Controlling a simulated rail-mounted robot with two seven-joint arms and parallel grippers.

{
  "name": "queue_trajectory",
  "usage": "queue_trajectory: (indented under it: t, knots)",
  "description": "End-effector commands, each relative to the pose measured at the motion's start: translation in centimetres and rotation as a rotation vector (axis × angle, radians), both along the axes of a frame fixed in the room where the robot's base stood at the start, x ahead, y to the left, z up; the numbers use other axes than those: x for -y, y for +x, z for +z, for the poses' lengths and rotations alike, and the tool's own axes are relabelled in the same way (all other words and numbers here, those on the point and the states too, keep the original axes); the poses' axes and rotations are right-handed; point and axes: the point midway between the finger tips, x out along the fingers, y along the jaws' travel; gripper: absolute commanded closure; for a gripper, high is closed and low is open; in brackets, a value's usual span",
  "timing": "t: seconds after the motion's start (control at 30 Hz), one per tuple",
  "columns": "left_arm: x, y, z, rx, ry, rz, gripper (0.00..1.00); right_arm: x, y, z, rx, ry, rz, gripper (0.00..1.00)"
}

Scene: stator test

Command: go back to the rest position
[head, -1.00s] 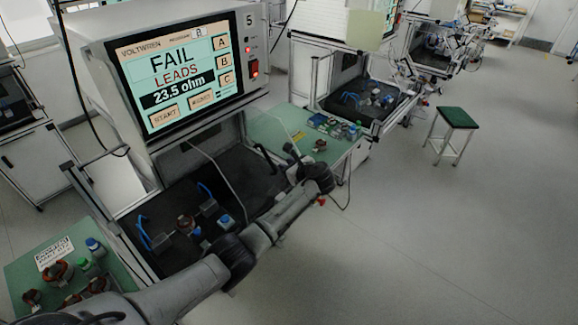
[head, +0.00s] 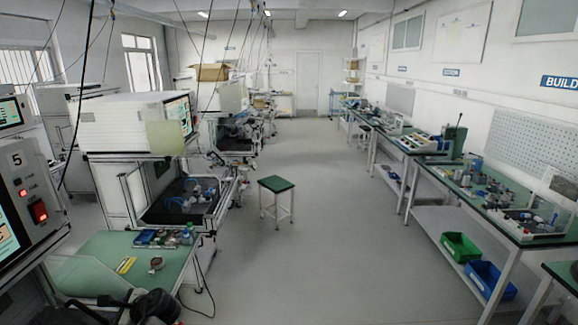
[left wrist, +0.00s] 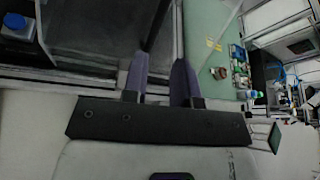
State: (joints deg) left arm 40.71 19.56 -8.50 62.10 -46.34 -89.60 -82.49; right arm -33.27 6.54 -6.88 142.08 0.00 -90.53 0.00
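My left arm shows only at the bottom left of the head view, with a black wrist joint by the near edge of the green side table (head: 115,247). In the left wrist view the two dark purple fingers of my left gripper (left wrist: 160,75) stand apart with nothing held between them. They point toward the dark floor of a test station and the green table beside it. My right gripper is in neither view.
Tester 5 (head: 32,190) is cut off at the left edge. A small copper-coloured part (head: 156,264) lies on the green table. A green-topped stool (head: 276,184) stands in the open aisle. Benches (head: 490,205) with green (head: 461,247) and blue (head: 490,280) bins line the right.

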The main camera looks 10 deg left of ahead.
Motion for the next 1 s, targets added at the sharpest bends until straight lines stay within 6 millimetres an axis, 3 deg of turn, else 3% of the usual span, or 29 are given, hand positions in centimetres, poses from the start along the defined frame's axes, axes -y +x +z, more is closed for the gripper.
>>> queue_trajectory:
  t: [0.13,0.27,0.37,0.5,0.57,0.67,0.8,1.0]
  knots:
    - [0.3,0.1,-0.6,0.292,-0.063,0.119,0.74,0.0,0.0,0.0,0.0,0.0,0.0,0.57]
    - [2.2,1.2,1.2,0.649,-0.195,0.21,0.74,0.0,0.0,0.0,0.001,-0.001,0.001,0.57]
    - [4.9,2.3,4.8,0.97,-0.357,0.267,0.74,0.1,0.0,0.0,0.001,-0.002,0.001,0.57]
    - [10.8,2.6,11.0,1.361,-0.673,0.313,0.74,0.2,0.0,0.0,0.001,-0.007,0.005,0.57]
    - [13.5,1.7,12.0,1.452,-0.809,0.325,0.74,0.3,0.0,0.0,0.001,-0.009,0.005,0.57]
    - [18.1,-1.0,11.9,1.521,-1.029,0.342,0.74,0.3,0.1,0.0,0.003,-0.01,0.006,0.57]
    - [24.0,-7.3,8.9,1.464,-1.277,0.344,0.74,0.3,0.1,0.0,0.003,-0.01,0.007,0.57]
    - [28.7,-17.0,3.3,1.303,-1.44,0.388,0.74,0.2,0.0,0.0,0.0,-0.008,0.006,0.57]
